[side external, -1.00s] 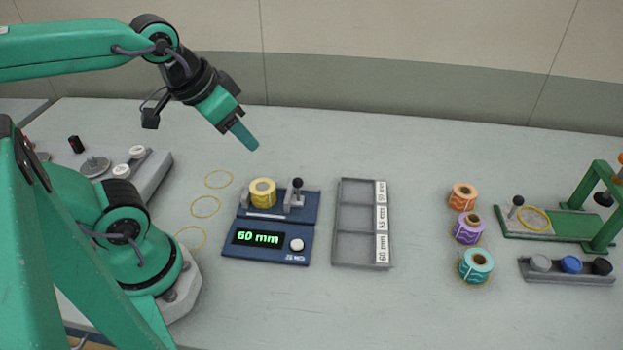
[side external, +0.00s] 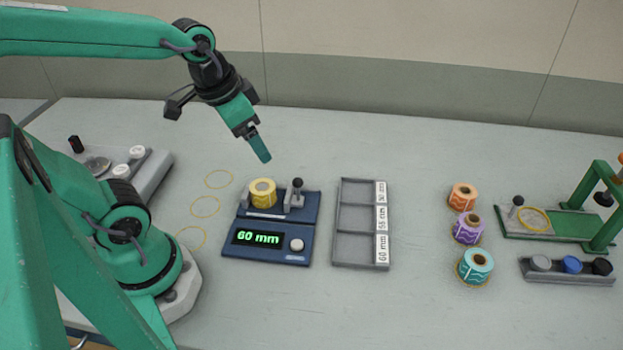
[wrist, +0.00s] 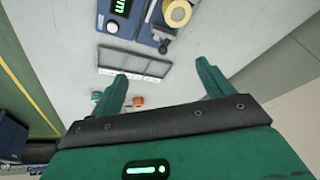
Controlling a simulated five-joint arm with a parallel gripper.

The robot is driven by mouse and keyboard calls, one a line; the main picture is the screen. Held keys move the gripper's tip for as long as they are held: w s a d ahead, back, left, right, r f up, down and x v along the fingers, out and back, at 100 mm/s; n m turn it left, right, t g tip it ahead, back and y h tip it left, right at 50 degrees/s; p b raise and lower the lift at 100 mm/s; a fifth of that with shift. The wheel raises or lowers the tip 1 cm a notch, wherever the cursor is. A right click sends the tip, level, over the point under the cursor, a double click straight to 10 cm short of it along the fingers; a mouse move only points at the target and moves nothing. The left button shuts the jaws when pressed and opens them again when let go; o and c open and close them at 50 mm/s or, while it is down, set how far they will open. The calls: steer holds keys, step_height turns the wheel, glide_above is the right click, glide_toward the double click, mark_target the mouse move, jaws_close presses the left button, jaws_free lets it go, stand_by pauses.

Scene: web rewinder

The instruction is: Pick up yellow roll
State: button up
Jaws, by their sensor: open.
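The yellow roll (side external: 262,192) sits on the blue measuring device (side external: 268,246), between its grey jaws, and the display reads 60 mm. In the wrist view the yellow roll (wrist: 177,13) shows at the top, beyond my fingertips. My gripper (side external: 262,155) is in the air above and behind the roll, apart from it, pointing down and to the right. In the wrist view my gripper (wrist: 163,80) has its two green fingers spread wide with nothing between them.
A grey three-compartment tray (side external: 337,250) stands right of the device, empty. Orange (side external: 462,197), purple (side external: 467,228) and teal (side external: 475,266) rolls stand farther right. A green press stand (side external: 575,226) is at the far right. Yellow rings (side external: 205,207) mark the table left of the device.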

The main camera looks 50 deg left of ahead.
mark_target(262, 186)
steer(key=w+a+f+m+g, duration=0.1)
steer(key=f, duration=0.2)
steer(key=w+a+f+m+g, duration=0.1)
steer(key=a+f, duration=0.1)
steer(key=f, duration=0.2)
steer(key=w+a+f+m+g, duration=0.1)
steer(key=w+a+f, duration=0.1)
steer(key=f, duration=0.2)
steer(key=shift+a+f+m+g, duration=0.15)
steer(key=shift+f+m+g, duration=0.05)
steer(key=shift+m+g, duration=0.2)
steer(key=shift+w+a+f, duration=0.1)
steer(key=shift+a+f, duration=0.1)
steer(key=shift+f, duration=0.4)
steer(key=shift+f, duration=1.3)
steer(key=shift+f, duration=0.1)
steer(key=shift+f, duration=2.5)
steer(key=c, duration=1.2)
